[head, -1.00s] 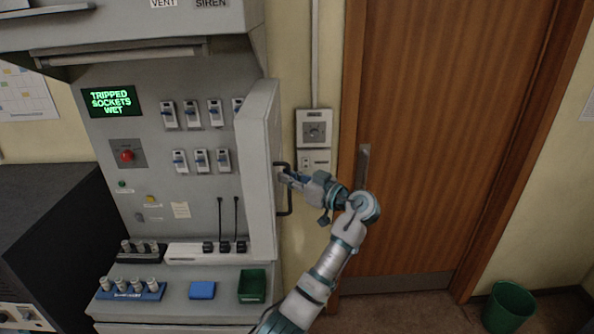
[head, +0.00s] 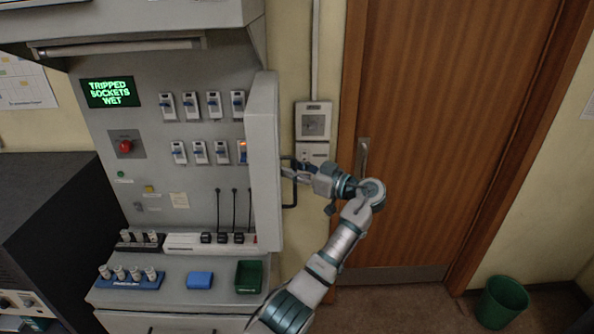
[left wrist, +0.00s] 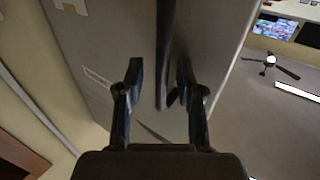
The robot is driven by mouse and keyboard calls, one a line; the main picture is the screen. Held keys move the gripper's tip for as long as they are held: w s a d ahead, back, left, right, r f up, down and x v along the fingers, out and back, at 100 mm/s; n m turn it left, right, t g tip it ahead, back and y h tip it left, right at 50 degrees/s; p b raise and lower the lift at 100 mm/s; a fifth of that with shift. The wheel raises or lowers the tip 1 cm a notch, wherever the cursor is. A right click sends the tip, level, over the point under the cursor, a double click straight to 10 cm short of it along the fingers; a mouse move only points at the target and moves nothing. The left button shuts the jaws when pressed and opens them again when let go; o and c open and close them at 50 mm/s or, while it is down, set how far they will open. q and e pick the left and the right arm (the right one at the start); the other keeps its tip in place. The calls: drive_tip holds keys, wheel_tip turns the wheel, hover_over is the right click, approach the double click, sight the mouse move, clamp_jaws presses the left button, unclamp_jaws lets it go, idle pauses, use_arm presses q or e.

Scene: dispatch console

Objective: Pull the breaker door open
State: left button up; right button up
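The breaker door (head: 263,165) is a grey panel that stands out from the console, swung open, seen nearly edge-on in the head view. Its dark bar handle (head: 293,196) is on the door's right-hand face. My left gripper (head: 292,170) is at the handle. In the left wrist view, the handle bar (left wrist: 166,50) runs down between the two fingers of my left gripper (left wrist: 160,78), closer to the right finger. The fingers are apart, with a visible gap on the bar's left side. My right gripper is not in view.
Breaker switches (head: 190,105) line the console, one with an orange light (head: 242,152). A wall switch box (head: 313,122) and wooden door (head: 440,130) are to the right. A green tray (head: 249,277) and blue block (head: 200,280) sit on the ledge; a green bin (head: 502,302) stands on the floor.

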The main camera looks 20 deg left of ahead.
use_arm(q)
drive_tip(key=shift+a, duration=0.1)
drive_tip(key=v, duration=0.7)
drive_tip(key=shift+d+f, duration=0.15)
drive_tip(key=shift+d, duration=0.25)
drive_tip(key=shift+w+a, duration=0.1)
